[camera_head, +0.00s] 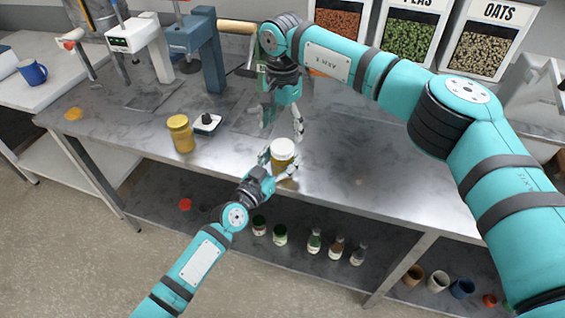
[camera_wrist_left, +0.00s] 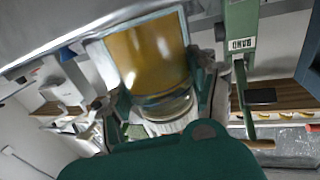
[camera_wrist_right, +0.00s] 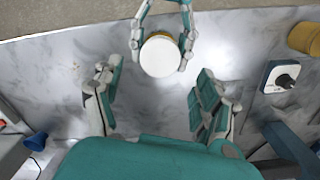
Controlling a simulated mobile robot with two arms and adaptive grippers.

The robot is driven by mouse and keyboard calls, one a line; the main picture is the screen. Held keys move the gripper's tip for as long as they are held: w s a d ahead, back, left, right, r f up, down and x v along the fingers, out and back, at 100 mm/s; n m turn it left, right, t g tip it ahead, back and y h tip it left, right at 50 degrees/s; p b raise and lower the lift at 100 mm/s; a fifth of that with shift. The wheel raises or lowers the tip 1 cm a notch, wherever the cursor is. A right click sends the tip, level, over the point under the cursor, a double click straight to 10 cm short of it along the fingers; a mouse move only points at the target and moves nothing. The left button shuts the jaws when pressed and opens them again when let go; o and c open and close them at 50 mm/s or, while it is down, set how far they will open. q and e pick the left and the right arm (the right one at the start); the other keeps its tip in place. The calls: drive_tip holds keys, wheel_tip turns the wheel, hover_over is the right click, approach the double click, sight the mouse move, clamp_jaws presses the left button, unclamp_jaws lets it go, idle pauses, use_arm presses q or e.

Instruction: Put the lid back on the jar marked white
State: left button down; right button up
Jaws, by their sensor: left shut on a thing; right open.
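A jar with amber contents (camera_head: 281,163) stands upright near the bench's front edge, with a round white lid (camera_head: 283,147) on top. My left gripper (camera_head: 278,160) is shut around this jar from the front. In the left wrist view the amber jar (camera_wrist_left: 148,55) fills the space between the fingers. In the right wrist view the white lid (camera_wrist_right: 160,55) shows from above; I cannot tell how firmly it sits. My right gripper (camera_head: 283,120) is open and empty, just behind and above the jar. Its spread fingers also show in the right wrist view (camera_wrist_right: 157,92).
A yellow jar (camera_head: 181,134) and a small dark-knobbed device (camera_head: 207,124) stand to the left on the bench. A blue-grey press (camera_head: 206,50) and a white machine (camera_head: 140,38) stand behind them. Bins of dry goods line the back right. The bench right of the jar is clear.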

sight(282, 146)
drive_tip(key=shift+f, duration=2.8)
drive_tip(key=c, duration=1.2)
drive_tip(key=m, duration=2.3)
drive_tip(key=shift+m, duration=0.3)
drive_tip(key=m, duration=0.3)
drive_tip(key=o, duration=1.3)
drive_tip(key=shift+f, duration=0.1)
